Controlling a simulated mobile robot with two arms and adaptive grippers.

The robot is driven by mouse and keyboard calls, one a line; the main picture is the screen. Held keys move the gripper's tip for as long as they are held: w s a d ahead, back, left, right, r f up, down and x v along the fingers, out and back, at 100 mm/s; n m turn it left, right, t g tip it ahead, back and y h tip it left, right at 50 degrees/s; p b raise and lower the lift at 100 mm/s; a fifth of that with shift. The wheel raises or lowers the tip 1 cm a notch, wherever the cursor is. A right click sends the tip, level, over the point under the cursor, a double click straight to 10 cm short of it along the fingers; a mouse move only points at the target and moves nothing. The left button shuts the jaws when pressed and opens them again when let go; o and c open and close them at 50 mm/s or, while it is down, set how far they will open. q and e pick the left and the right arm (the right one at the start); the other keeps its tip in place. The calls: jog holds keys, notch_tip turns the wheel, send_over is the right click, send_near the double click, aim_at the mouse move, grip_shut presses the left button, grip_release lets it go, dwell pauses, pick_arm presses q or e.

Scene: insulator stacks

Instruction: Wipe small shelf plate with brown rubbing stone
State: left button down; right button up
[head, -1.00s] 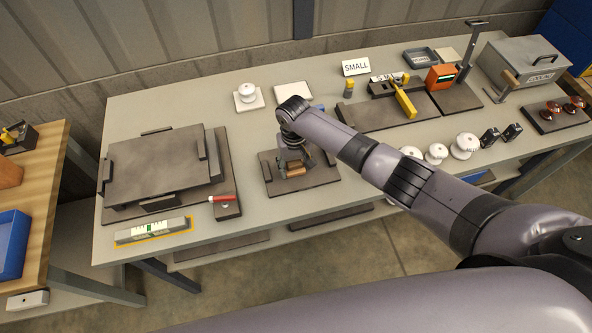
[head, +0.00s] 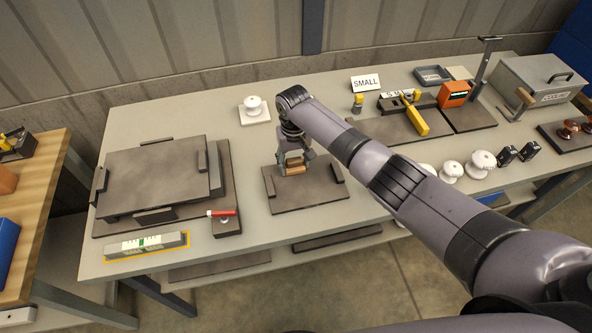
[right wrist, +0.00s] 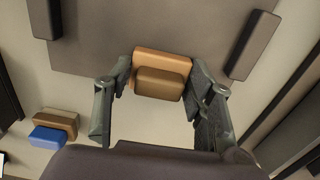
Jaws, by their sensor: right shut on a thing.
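The small shelf plate (head: 312,198) is a dark rectangular slab with a raised block at each side, lying on the bench in the middle of the head view. My right gripper (head: 295,166) is shut on the brown rubbing stone (head: 295,171), near the plate's back edge. In the right wrist view, the stone (right wrist: 160,85) sits between both fingers of the right gripper (right wrist: 160,88) and overlaps the edge of the plate (right wrist: 150,28). I cannot tell whether stone and plate touch. My left gripper is not in view.
A larger dark plate (head: 155,180) lies left, with a level (head: 145,245) and a red-handled tool (head: 222,213) in front. A white insulator (head: 254,106) stands behind. A blue-and-brown block (right wrist: 52,132) lies beside the plate. Yellow-handled tool (head: 415,117) and SMALL sign (head: 366,83) are right.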

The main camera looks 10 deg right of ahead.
dwell(0.3)
notch_tip(320, 180, up, 6)
jog(key=p, duration=0.6)
jog(key=shift+r, duration=0.1)
notch_tip(320, 180, up, 3)
jog(key=p, duration=0.3)
dwell(0.5)
jog(key=shift+w+d, duration=0.1)
